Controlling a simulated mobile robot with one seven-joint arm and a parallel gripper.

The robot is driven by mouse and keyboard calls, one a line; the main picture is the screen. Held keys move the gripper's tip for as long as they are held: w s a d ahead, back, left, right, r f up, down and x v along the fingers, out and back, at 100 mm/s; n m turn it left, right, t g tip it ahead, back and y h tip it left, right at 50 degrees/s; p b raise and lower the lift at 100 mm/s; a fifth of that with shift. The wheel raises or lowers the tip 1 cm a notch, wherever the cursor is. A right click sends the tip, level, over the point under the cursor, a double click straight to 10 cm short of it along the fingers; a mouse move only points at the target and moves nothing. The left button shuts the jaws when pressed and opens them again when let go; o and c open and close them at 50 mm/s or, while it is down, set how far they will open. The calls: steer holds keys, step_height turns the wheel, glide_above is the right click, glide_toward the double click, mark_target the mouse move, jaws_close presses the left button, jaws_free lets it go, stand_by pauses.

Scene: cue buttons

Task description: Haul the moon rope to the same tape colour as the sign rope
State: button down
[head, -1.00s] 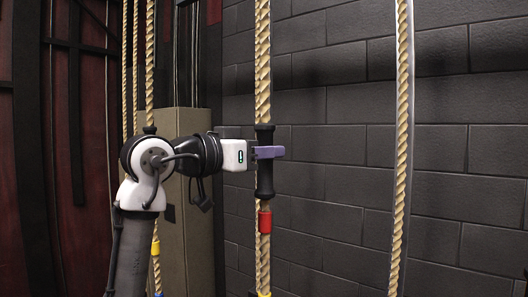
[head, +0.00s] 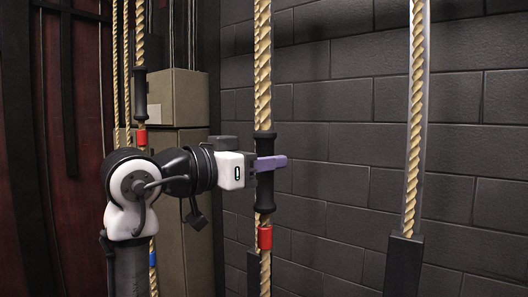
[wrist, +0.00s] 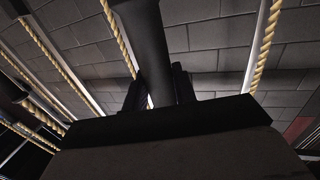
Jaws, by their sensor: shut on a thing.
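My gripper (head: 268,164), with a purple finger showing, is shut on the black handle (head: 265,192) of the middle rope (head: 263,60). In the wrist view the handle (wrist: 155,50) runs between the two dark fingers (wrist: 158,88). A red tape (head: 264,238) sits on this rope just below the handle. The left rope (head: 140,30) has its own black handle (head: 140,92), a red tape (head: 141,137) below it and a blue tape (head: 152,258) lower down. No moon or sign mark shows, so I cannot tell which rope is which.
A grey block wall (head: 330,100) stands close behind the middle rope. Another rope (head: 416,110) hangs at the right above a dark box (head: 404,264). Stacked tan boxes (head: 178,98) stand behind my arm. Thinner ropes hang at the far left.

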steer(key=shift+f, duration=0.7)
steer(key=c, duration=1.1)
jaws_free()
steer(key=b+v, duration=0.3)
steer(key=v, duration=1.1)
steer(key=shift+r, duration=0.1)
